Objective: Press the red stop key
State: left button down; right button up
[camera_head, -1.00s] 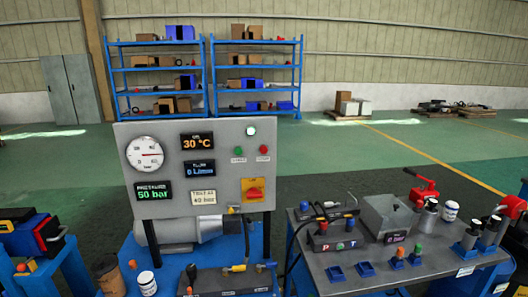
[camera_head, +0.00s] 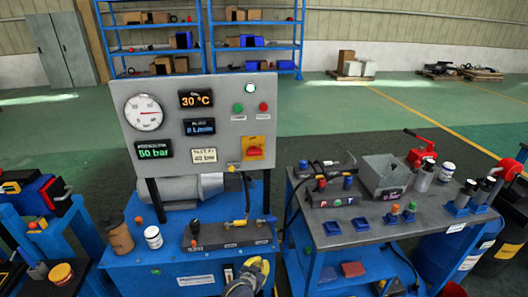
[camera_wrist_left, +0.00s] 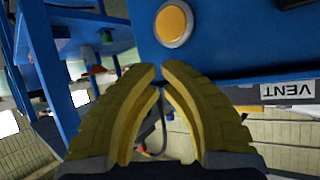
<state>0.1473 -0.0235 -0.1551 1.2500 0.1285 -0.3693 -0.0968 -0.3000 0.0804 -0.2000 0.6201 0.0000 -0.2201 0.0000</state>
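A small red key (camera_head: 263,107) sits on the upright grey panel (camera_head: 220,88), to the right of a green key (camera_head: 238,107). My left gripper (camera_head: 262,266) has yellow fingers and is low in front of the blue stand (camera_head: 178,262), well below the panel and apart from the red key. In the left wrist view the fingers (camera_wrist_left: 160,76) are shut with nothing between them. A round yellow button (camera_wrist_left: 173,24) on a blue face lies beyond the tips, close to a VENT label (camera_wrist_left: 291,89). The red key is not in the left wrist view. My right gripper is not in view.
A red-and-yellow switch (camera_head: 254,148) is low on the panel. A bottle (camera_head: 153,237), a brown container (camera_head: 119,234) and a manifold (camera_head: 228,235) stand on the blue stand. A grey-topped bench (camera_head: 348,238) with fittings is at the right. Blue shelves stand behind.

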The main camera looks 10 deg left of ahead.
aim_at(264, 107)
pick_arm(q)
jog(key=w+d+r+t, duration=0.15)
jog(key=w+r, duration=0.25)
jog(key=r, duration=0.6)
jog(key=w+r+t, duration=0.2)
jog(key=w+r, duration=0.2)
jog(key=r, duration=0.6)
jog(key=w+d+r+t, duration=0.15)
jog(key=w+r, duration=0.25)
jog(key=r, duration=0.6)
notch_tip(264, 107, up, 30)
jog(key=s+t+h, duration=0.2)
jog(key=t, duration=0.3)
jog(key=shift+s+a+f+m, duration=0.15)
jog(key=shift+a+f+m, duration=0.1)
jog(key=shift+m, duration=0.15)
jog(key=shift+w+a, duration=0.5)
jog(key=shift+w, duration=0.9)
jog(key=shift+w+a, duration=0.45)
jog(key=shift+w, duration=0.9)
jog(key=shift+w+a, duration=0.5)
jog(key=shift+w, duration=0.9)
jog(key=shift+w+a, duration=0.3)
jog(key=shift+w, duration=0.6)
jog(key=shift+s+d, duration=0.1)
jog(key=shift+s, duration=0.1)
jog(key=shift+s+d, duration=0.2)
jog(key=shift+s, duration=0.5)
